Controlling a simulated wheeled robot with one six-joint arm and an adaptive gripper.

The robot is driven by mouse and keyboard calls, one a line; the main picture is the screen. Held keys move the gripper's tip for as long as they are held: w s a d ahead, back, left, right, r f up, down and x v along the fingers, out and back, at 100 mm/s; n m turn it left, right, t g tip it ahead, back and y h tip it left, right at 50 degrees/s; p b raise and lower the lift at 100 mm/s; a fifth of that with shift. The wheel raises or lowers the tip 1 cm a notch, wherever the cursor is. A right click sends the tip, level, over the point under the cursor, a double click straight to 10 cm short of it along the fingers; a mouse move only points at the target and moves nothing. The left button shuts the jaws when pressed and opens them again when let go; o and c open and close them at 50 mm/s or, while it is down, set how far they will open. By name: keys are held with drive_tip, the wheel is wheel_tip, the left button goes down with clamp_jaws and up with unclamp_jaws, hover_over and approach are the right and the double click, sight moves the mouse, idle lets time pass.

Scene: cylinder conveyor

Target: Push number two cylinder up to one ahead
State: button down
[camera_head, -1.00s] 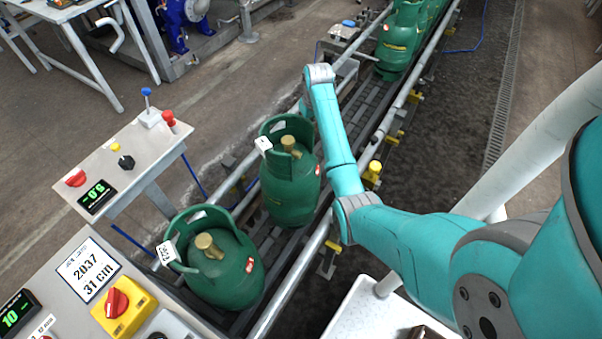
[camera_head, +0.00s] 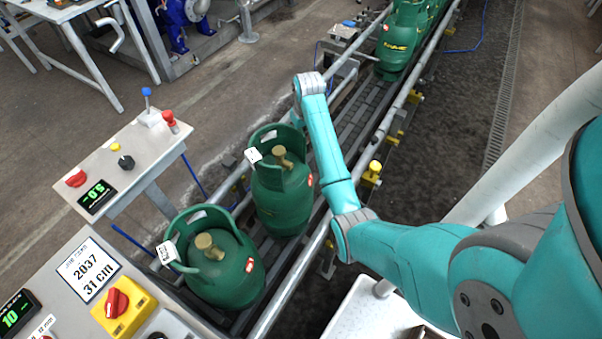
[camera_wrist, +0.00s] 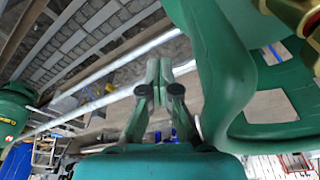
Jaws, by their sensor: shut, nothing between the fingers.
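Two green gas cylinders stand upright on the conveyor (camera_head: 352,130) in the head view. The front one (camera_head: 228,272) is at the lower left, with a white tag on its collar. The second (camera_head: 284,202) stands just behind it, up and to the right; a small gap seems to show between their bodies. My gripper is hidden in the head view behind the second cylinder and my wrist. In the wrist view my gripper (camera_wrist: 166,70) is shut and empty. A green collar (camera_wrist: 232,75) with a brass valve fills the right side there, close beside the fingers; I cannot tell whether they touch.
More green cylinders (camera_head: 402,42) stand farther back on the conveyor. Metal guide rails (camera_head: 385,125) run along both sides. Control panels with knobs (camera_head: 116,170) and a sign reading 2037, 31 cm (camera_head: 88,270) stand at left.

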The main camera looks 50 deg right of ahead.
drive_tip(key=shift+s+a, duration=0.15)
drive_tip(key=shift+a, duration=1.75)
drive_tip(key=shift+s+a, duration=0.15)
drive_tip(key=shift+a, duration=1.7)
drive_tip(key=shift+s+a, duration=0.15)
drive_tip(key=shift+a, duration=1.75)
drive_tip(key=shift+d, duration=0.15)
drive_tip(key=shift+d, duration=0.45)
